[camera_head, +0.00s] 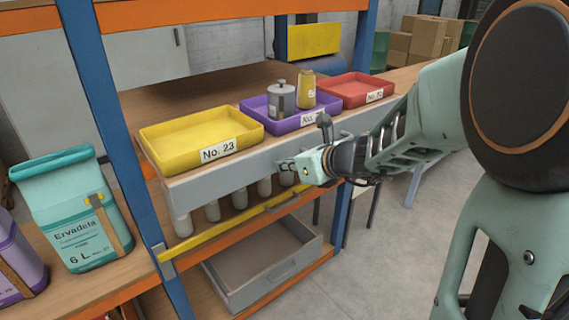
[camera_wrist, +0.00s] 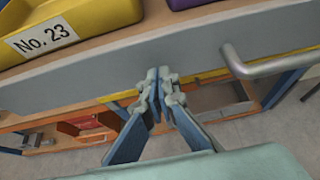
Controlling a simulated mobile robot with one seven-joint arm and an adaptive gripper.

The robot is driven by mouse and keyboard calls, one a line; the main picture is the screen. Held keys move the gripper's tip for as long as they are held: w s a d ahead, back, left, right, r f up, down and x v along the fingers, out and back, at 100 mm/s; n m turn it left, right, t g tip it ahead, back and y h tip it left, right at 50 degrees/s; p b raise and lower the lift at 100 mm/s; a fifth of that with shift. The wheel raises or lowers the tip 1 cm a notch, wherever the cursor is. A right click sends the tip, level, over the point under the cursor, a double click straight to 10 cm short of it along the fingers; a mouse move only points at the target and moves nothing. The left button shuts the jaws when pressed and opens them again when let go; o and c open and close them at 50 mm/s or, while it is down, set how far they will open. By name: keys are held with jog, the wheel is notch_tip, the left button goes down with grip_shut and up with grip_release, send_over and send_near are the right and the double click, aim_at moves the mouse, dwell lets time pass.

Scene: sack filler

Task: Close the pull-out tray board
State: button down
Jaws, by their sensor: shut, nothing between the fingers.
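The pull-out tray board has a wooden top and a grey front panel (camera_head: 222,182), which stands forward of the rack's right blue post. The panel crosses the wrist view (camera_wrist: 195,55), with a grey bar handle (camera_wrist: 262,66) right of my fingers. The board carries a yellow tray (camera_head: 180,150) labelled No. 23, a purple tray (camera_head: 262,118) and a red tray (camera_head: 345,95). My gripper (camera_head: 285,167) is shut and empty in front of the panel, left of the handle. In the wrist view its fingertips (camera_wrist: 159,74) are at the panel; I cannot tell whether they touch.
A grey canister (camera_head: 282,102) and a yellow bottle (camera_head: 306,90) stand in the purple tray. Several pale cylinders hang below the board, above a yellow rail (camera_head: 235,224). A grey drawer (camera_head: 270,275) sits lower. A teal sack (camera_head: 80,215) stands left.

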jog(key=w+a+p, duration=0.1)
jog(key=w+a, duration=0.3)
jog(key=w, duration=0.1)
jog(key=w+a+p, duration=0.1)
jog(key=w+a, duration=0.3)
jog(key=w, duration=0.2)
jog(key=w+a+p, duration=0.1)
jog(key=w+a, duration=0.4)
jog(key=w, duration=0.1)
jog(key=shift+w+r+p, duration=0.2)
jog(key=shift+p, duration=0.1)
jog(key=shift+r, duration=0.15)
jog(key=shift+d, duration=0.1)
